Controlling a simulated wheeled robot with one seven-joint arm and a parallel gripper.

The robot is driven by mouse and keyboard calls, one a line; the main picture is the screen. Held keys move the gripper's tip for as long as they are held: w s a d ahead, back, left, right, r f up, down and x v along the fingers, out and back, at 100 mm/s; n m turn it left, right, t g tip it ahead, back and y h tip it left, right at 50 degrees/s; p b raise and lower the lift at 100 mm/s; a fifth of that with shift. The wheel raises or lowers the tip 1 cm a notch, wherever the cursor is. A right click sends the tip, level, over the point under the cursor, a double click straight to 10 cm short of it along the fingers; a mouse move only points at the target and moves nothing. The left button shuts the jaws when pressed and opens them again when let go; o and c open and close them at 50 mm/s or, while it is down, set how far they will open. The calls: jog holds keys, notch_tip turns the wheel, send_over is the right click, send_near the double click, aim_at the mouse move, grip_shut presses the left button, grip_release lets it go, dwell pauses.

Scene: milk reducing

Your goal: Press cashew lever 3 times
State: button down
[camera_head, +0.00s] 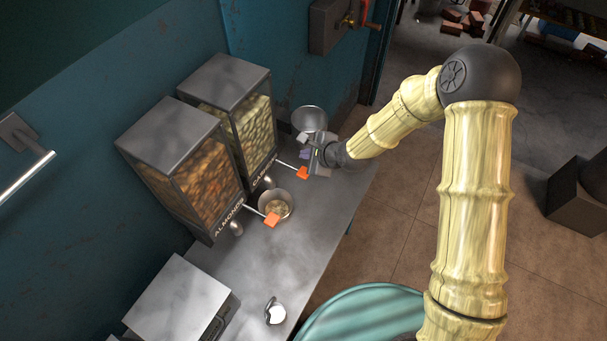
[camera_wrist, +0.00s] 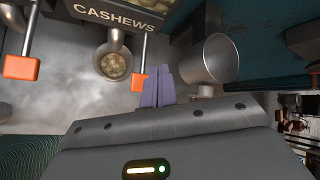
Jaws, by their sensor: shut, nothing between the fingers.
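The cashew dispenser (camera_head: 247,117) is a clear box of pale nuts with a metal lid, right of the almond dispenser. Its lever ends in an orange tab (camera_head: 303,173), which also shows in the wrist view (camera_wrist: 139,79) below the CASHEWS label (camera_wrist: 118,18). My gripper (camera_head: 304,153) is shut and empty, near the cashew tab. In the wrist view its purple fingers (camera_wrist: 158,84) appear just right of that tab; I cannot tell whether they touch. A metal bowl (camera_head: 286,211) with pale contents stands by the levers; a bowl with nuts shows in the wrist view (camera_wrist: 103,66).
The almond dispenser (camera_head: 185,150) and its orange lever tab (camera_head: 271,220) stand at the left. A metal vessel (camera_head: 310,116) is behind my gripper and shows in the wrist view (camera_wrist: 214,58). A metal box (camera_head: 178,300) sits at the near left. The counter (camera_head: 318,228) has clear room at its right.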

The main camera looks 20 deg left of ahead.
jog(key=shift+f+b, duration=1.65)
jog(key=shift+f, duration=1.05)
jog(key=shift+f, duration=0.4)
jog(key=shift+f+b, duration=1.15)
jog(key=shift+f, duration=0.15)
dwell(1.3)
jog(key=shift+r, duration=0.1)
jog(key=shift+r+p, duration=1.3)
jog(key=shift+r, duration=0.3)
jog(key=shift+r+p, duration=1.8)
jog(key=shift+r, duration=0.75)
